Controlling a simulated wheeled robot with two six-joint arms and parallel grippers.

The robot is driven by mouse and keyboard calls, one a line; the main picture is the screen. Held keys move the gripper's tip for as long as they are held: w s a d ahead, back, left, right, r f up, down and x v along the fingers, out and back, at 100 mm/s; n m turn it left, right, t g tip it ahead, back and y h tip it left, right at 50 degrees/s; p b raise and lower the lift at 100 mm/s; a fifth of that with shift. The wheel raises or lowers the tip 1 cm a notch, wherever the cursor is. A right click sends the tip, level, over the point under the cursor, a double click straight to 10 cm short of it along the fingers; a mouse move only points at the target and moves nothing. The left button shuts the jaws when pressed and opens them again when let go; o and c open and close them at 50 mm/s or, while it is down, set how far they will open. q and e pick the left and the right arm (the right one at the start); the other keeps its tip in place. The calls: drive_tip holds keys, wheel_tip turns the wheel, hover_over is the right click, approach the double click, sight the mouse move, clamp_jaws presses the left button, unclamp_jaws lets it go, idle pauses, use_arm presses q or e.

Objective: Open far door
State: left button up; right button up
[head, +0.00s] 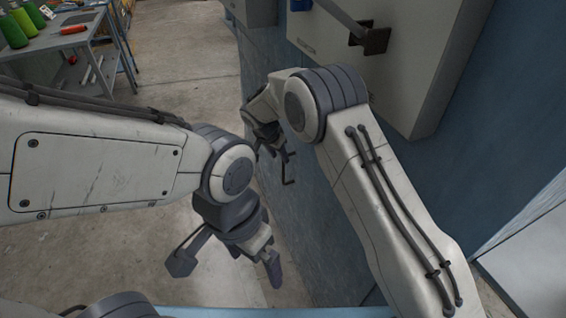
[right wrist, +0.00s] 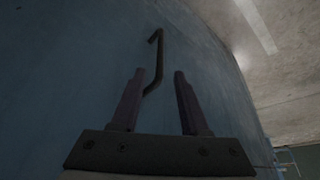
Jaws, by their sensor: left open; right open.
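A blue panel (head: 325,225), seemingly the door, stands upright along the right side of the aisle in the head view. It also fills the left of the right wrist view (right wrist: 70,70). A thin dark bent handle (head: 290,172) sticks out from it. In the right wrist view the handle (right wrist: 157,60) shows ahead of and between the fingertips, nearer the left finger. My right gripper (head: 270,150) is open beside the handle; contact cannot be told. My left gripper (head: 256,262) is open and empty, pointing down over the floor, apart from the panel.
A pale cabinet (head: 420,60) with a dark bracket and bar (head: 370,38) juts out above my right arm. A metal workbench (head: 60,40) with green bottles (head: 12,30) stands at the far left. The concrete floor (head: 185,50) of the aisle is clear.

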drive_tip(key=x, duration=0.7)
drive_tip(key=shift+r, duration=0.1)
clamp_jaws()
idle(1.2)
